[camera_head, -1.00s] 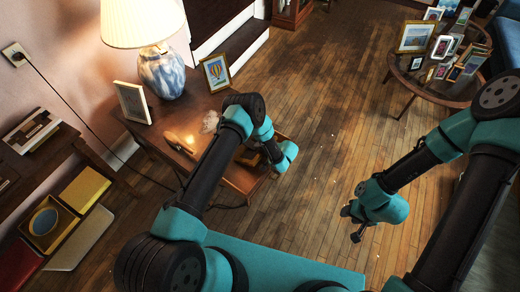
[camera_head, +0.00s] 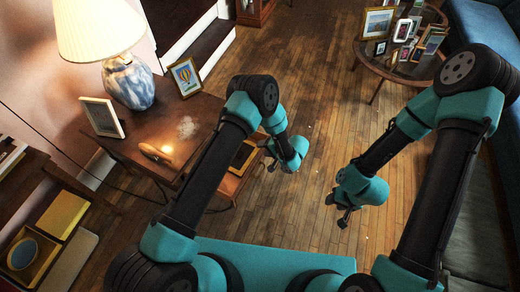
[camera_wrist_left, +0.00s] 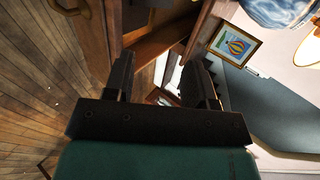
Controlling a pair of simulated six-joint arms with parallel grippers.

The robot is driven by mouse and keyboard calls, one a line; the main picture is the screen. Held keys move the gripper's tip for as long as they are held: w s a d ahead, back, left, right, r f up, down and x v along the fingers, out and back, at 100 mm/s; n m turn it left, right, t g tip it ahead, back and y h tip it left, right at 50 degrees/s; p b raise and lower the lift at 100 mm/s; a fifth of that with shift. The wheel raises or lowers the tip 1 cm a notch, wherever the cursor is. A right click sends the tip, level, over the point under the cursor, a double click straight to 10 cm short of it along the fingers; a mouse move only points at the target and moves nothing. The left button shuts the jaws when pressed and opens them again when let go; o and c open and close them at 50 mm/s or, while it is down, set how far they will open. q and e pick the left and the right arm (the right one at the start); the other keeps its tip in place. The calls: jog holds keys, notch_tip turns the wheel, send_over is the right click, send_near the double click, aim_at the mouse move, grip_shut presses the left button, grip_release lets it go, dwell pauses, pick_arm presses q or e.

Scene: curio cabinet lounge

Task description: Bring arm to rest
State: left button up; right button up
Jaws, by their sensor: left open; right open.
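My left arm reaches in from the left, and its gripper (camera_head: 268,157) is open over the floor, just right of the side table's open drawer (camera_head: 228,186). In the left wrist view the two dark fingers (camera_wrist_left: 160,78) stand apart with nothing between them. My right gripper (camera_head: 338,210) hangs over bare floor to the right, open, with no object visible in it. Part of the drawer is hidden behind my left arm.
The wooden side table (camera_head: 190,112) bears a lamp (camera_head: 128,80), a white frame (camera_head: 101,117) and a balloon picture (camera_head: 185,76). A round table (camera_head: 392,66) with several frames stands at the back right. Floor (camera_head: 318,125) between the tables is clear.

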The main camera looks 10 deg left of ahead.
dwell(0.5)
pick_arm(q)
jog(key=s+a+g+h, duration=0.1)
jog(key=s+a+g, duration=0.1)
jog(key=s, duration=0.1)
jog(key=s+a+f+g+h, duration=0.1)
jog(key=s+a+g, duration=0.1)
jog(key=s, duration=0.1)
jog(key=s+a+g+h, duration=0.1)
jog(key=s+a, duration=0.1)
jog(key=s, duration=0.1)
jog(key=shift+a+f+g+h, duration=0.15)
jog(key=shift+f+g+h, duration=0.15)
jog(key=shift+g, duration=0.1)
jog(key=s+a+r+n+t+h, duration=0.1)
jog(key=s+a+r+h, duration=0.3)
jog(key=s, duration=0.4)
jog(key=s+a+r+n+t+h, duration=0.2)
jog(key=s+a+r+n+h, duration=0.2)
jog(key=s, duration=0.4)
jog(key=shift+a+r+n+h, duration=0.3)
jog(key=shift+a+r+h, duration=0.55)
jog(key=shift+h, duration=0.25)
